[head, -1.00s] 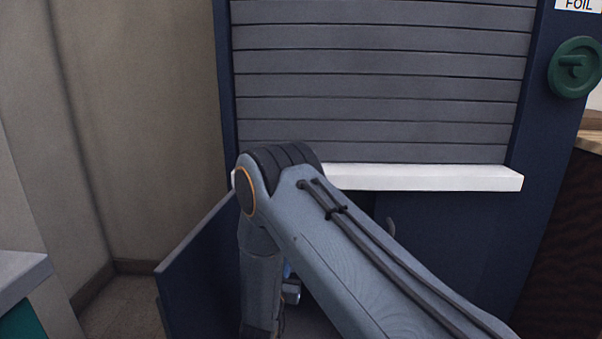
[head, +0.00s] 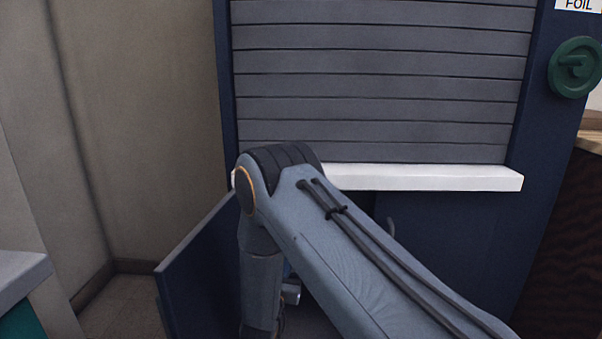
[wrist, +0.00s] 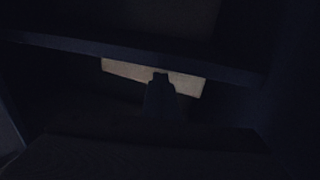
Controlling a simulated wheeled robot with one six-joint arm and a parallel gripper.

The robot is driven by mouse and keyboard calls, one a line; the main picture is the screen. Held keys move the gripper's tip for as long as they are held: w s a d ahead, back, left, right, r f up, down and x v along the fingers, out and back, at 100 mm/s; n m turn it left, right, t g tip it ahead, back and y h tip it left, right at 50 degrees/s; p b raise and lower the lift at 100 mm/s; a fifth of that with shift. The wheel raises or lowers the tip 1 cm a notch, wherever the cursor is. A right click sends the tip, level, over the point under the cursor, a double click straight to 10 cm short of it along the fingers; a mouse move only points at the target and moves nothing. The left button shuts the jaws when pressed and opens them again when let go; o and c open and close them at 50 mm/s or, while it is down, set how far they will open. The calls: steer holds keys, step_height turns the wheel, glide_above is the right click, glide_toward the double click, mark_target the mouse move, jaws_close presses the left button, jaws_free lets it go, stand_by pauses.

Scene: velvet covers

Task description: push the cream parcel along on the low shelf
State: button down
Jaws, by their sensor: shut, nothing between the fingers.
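The cream parcel (wrist: 122,70) shows in the dark wrist view as a pale band below a dark crossbar. My gripper (wrist: 160,79) is shut, with nothing between its fingers. Its tip overlaps the lower middle of the parcel in the picture; whether it touches cannot be told in this light. The low shelf's surface around the parcel is almost black. In the head view, my arm hides the inside of the cupboard, and neither the parcel nor my fingertips can be seen there.
A dark crossbar (wrist: 60,41) spans the wrist view above my gripper. The head view shows an open blue door (head: 195,270) left of my arm, a white ledge (head: 430,178) above, a grey shutter (head: 380,90) and a green handwheel (head: 575,67).

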steer(key=shift+w, duration=0.15)
steer(key=shift+b+x, duration=2.35)
steer(key=shift+x, duration=3.95)
steer(key=shift+p+v, duration=3.15)
steer(key=shift+v, duration=1.85)
steer(key=shift+w, duration=0.1)
